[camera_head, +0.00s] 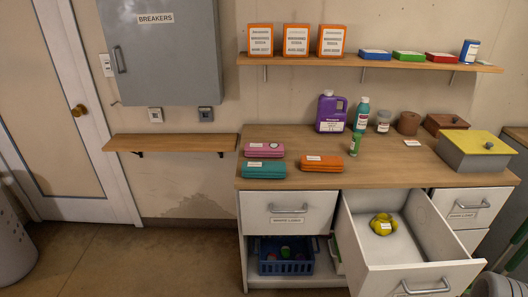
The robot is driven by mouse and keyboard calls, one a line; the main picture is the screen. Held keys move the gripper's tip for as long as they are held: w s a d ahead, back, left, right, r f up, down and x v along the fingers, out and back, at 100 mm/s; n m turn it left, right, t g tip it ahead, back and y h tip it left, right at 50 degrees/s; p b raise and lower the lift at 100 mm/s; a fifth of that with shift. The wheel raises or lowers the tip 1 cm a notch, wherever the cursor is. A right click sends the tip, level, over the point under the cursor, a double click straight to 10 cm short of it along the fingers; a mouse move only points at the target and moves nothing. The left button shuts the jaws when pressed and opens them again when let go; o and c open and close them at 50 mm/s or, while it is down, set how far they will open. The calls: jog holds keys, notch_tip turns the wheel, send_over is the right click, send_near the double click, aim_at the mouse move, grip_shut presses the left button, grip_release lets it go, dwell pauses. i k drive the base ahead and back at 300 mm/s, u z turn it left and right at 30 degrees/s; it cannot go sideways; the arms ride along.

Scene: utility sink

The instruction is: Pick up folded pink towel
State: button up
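A folded pink towel (258,153) with a white label lies on the left back part of the wooden counter. A folded teal towel (254,173) lies just in front of it, very close; I cannot tell if they touch. A folded orange towel (330,167) lies to the right, with a gap to the pink one. The pink towel's top shows clear and nothing lies on it. My gripper is not in view.
A drawer (425,263) stands open at the right front with a yellow item (379,222) inside. A purple jug (331,110), bottles and boxes stand along the counter's back. A narrow wall shelf (170,142) is left of the counter. The counter's front middle (400,180) is clear.

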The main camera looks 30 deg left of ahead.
aim_at(252, 150)
jog(key=u, duration=1.3)
